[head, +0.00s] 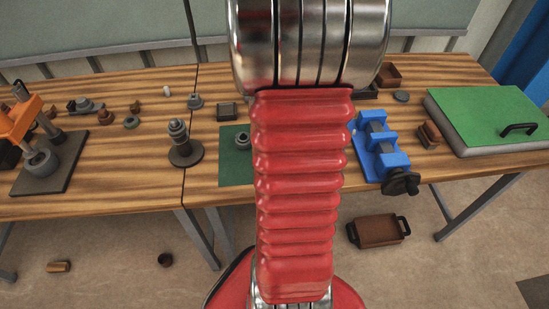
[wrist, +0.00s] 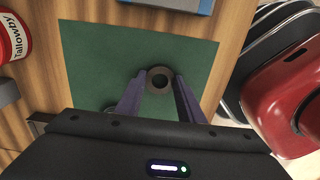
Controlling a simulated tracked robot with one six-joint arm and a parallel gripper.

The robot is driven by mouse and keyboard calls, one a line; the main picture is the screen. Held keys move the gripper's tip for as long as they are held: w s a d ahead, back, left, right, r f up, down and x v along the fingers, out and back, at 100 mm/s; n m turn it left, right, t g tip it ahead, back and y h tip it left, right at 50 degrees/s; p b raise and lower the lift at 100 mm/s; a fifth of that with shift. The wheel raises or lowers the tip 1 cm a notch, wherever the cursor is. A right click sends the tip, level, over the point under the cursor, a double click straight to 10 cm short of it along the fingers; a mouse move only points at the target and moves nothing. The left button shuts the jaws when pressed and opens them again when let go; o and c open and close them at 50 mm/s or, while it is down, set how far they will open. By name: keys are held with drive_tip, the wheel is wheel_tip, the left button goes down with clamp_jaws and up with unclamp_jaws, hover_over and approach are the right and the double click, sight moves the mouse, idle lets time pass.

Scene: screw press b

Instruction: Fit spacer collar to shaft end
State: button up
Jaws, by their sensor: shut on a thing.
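The spacer collar (wrist: 160,80), a small dark grey ring with a round hole, shows end-on in the wrist view above a green mat (wrist: 85,45). My gripper (wrist: 160,85) has its two purple fingers on either side of the collar and is shut on it. My arm hides the gripper and the collar in the head view. An upright stepped grey shaft (head: 178,133) on a round base stands left of the mat in the head view; I cannot tell whether it is the task's shaft. A grey round part (head: 243,141) lies on the mat.
A blue vise (head: 378,145) stands right of my arm. A green-topped case (head: 490,115) is at the right. An orange press (head: 25,130) stands at far left with several small parts beside it. A red labelled tin (wrist: 14,38) shows in the wrist view.

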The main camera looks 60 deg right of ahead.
drive_tip(key=shift+r, duration=0.1)
wheel_tip(320, 180, up, 10)
idle(0.6)
drive_tip(key=shift+w, duration=0.1)
idle(1.2)
wheel_tip(320, 180, up, 12)
hover_over(173, 119)
idle(0.4)
drive_tip(key=shift+f, duration=0.25)
drive_tip(key=shift+f, duration=2.75)
drive_tip(key=shift+f, duration=1.4)
